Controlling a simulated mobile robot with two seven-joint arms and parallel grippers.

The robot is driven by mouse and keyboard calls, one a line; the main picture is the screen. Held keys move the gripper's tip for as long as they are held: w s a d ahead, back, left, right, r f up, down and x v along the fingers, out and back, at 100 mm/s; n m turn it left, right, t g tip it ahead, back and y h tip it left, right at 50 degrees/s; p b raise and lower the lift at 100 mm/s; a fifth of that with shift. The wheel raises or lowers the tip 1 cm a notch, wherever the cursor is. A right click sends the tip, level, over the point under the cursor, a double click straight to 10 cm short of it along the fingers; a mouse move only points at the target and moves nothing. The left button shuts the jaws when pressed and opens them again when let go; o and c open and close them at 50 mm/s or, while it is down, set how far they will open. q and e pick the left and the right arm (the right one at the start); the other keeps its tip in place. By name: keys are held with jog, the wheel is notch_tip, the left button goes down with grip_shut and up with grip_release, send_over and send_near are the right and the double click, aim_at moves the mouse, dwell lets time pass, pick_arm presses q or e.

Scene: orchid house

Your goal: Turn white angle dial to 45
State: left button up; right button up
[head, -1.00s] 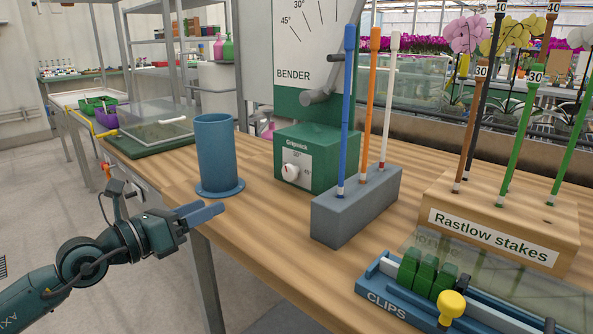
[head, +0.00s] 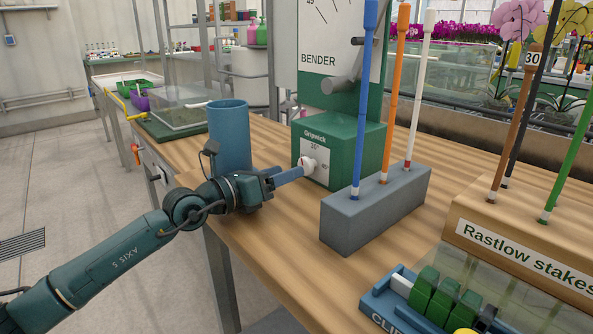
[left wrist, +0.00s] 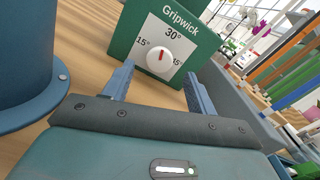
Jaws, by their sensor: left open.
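The white angle dial (head: 308,165) sits on the front face of the green Gripwick box (head: 342,146) on the bench. In the left wrist view the dial (left wrist: 160,61) shows a red mark pointing up, about at 30°, with 15° to its left and 45° to its right. My left gripper (head: 294,174) is close in front of the dial in the head view. In the left wrist view its two blue fingers (left wrist: 157,82) are open and apart, with the dial beyond and between their tips. They do not appear to touch it. My right gripper is not in view.
A blue cylinder (head: 230,136) stands left of the box, close to my left arm. A grey block (head: 375,210) with blue, orange and white rods stands to the right. The Rastlow stakes holder (head: 520,235) and a clips tray (head: 398,312) are farther right.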

aim_at(309, 165)
pick_arm(q)
jog(key=shift+b+x, duration=0.45)
jog(key=shift+x, duration=1.75)
jog(key=c, duration=0.9)
